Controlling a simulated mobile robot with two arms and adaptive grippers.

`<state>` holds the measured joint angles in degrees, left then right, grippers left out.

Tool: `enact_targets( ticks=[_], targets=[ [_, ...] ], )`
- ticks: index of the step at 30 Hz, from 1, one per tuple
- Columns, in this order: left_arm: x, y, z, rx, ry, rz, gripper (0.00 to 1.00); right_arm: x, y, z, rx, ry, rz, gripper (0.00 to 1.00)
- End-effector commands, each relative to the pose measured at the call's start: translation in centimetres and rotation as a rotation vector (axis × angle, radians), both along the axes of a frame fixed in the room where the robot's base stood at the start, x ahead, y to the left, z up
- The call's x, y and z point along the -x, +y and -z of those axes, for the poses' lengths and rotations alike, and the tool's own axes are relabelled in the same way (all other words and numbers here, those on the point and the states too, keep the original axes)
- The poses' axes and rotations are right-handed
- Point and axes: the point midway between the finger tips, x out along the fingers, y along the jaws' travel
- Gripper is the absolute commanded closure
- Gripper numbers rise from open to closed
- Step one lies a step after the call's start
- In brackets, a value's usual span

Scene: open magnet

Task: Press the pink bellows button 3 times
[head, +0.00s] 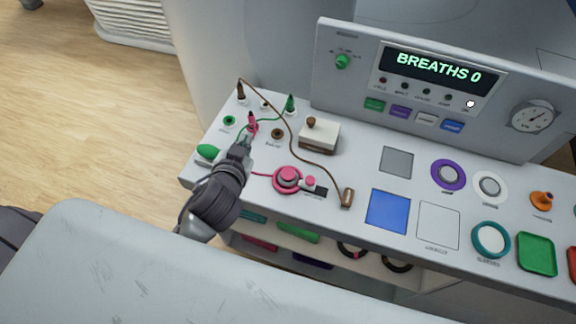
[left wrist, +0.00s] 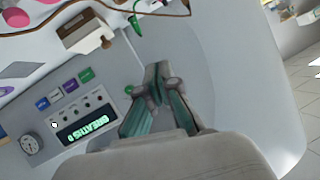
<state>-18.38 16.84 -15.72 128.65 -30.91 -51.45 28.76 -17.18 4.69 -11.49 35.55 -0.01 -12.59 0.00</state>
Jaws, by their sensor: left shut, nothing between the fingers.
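The pink bellows button (head: 288,177) is a round, ringed pink disc on the light grey console top in the head view. A smaller pink knob (head: 309,182) sits just to its right. The display (head: 440,68) reads "BREATHS 0"; it also shows upside down in the left wrist view (left wrist: 86,131). My left gripper (head: 246,142) is shut and empty, above the console to the upper left of the button and apart from it. In the left wrist view its fingertips (left wrist: 160,72) are together. My right gripper is not in view.
A brown cord (head: 290,131) arcs from the back left to a brown plug (head: 347,197). A white block with a brown knob (head: 319,137) stands behind the button. A green bulb (head: 207,151) lies at the left edge. Blue (head: 388,211) and white squares lie right.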

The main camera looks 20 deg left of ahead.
Motion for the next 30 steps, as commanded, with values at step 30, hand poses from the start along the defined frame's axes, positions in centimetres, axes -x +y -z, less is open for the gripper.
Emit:
enact_targets(
  ticks=[30],
  targets=[
    [-6.0,-7.9,6.4,-0.593,0.185,1.427,1.00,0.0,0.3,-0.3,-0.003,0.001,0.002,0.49]
  ],
)
